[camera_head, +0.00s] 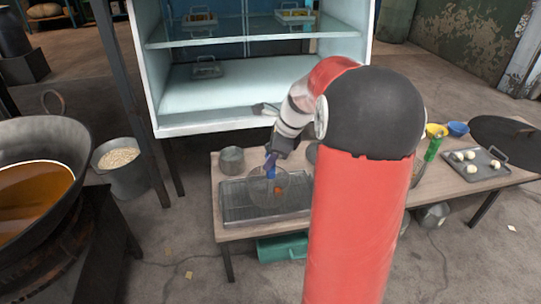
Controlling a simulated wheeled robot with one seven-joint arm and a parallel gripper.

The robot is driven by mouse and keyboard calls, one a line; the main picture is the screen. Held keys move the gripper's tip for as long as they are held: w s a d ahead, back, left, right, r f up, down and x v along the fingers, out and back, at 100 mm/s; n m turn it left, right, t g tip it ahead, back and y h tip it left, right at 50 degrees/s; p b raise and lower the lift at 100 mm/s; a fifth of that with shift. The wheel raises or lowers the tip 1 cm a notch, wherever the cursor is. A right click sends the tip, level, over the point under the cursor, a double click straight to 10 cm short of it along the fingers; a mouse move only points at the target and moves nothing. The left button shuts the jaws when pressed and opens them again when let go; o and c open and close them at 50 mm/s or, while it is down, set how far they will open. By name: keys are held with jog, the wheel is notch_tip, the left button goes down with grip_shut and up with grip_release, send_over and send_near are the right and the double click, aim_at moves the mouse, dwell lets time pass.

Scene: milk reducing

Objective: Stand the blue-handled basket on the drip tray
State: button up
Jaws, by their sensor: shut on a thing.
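The drip tray (237,204) is a grey rectangular tray with a rack, lying on the left part of the wooden table. The basket (261,193) is a round mesh one with a blue handle (271,172) that points up, and something orange shows in it. My gripper (270,163) points down and is shut on the blue handle. The basket appears in front of the tray's rack, over its middle. I cannot tell whether its base touches the rack. My red arm hides part of the tray's right side.
A grey pot (232,160) stands behind the tray. A big dark pan of brown liquid (35,190) is at far left, with a bucket (122,178) beside it. A shelved cabinet (165,105) stands behind. A tray with white balls (477,172) lies at right.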

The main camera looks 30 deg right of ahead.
jog(key=o, duration=1.1)
jog(key=p+v, duration=0.1)
jog(key=v, duration=0.6)
jog(key=shift+s+d+r, duration=0.15)
jog(key=shift+r, duration=0.2)
